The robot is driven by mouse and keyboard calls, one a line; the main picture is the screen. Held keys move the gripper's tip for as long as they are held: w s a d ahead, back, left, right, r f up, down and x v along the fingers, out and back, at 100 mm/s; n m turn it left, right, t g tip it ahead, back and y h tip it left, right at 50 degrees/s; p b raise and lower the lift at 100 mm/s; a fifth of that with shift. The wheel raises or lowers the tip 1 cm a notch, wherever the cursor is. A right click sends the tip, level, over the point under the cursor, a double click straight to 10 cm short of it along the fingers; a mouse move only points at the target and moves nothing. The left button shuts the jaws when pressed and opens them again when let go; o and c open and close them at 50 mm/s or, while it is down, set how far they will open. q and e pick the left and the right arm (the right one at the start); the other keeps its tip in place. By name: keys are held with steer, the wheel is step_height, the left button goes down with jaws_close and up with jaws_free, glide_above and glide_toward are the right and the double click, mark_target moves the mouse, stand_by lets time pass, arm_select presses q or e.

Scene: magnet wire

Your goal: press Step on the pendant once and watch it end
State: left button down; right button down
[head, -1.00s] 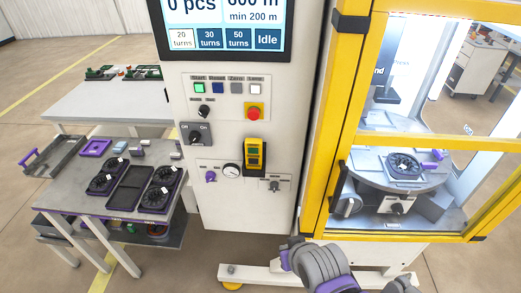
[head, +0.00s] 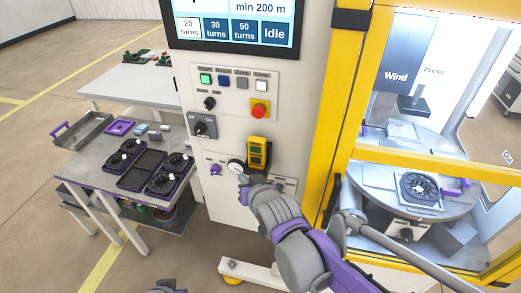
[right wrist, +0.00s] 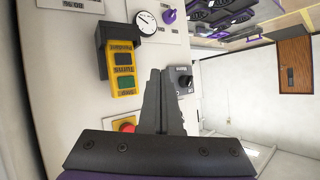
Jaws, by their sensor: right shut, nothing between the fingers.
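The yellow pendant (head: 257,153) sits in a black holder on the front of the pale cabinet. The screen (head: 235,25) above reads Idle.
A red stop button (head: 260,109) and a row of coloured buttons are above the pendant. A gauge (head: 235,167) and purple knob (head: 215,170) are left of it. The yellow-framed winding enclosure (head: 345,120) stands to the right.

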steer(key=shift+a, duration=0.1)
steer(key=b, duration=0.1)
glide_toward(255, 150)
steer(key=w+a+f, duration=0.3)
steer(key=a+f, duration=0.1)
steer(key=shift+w+d+r, duration=0.1)
steer(key=shift+w+d, duration=0.1)
steer(key=shift+w, duration=0.3)
steer(key=shift+w+d, duration=0.1)
steer(key=shift+w, duration=0.05)
stand_by(1.7)
steer(key=shift+w, duration=0.3)
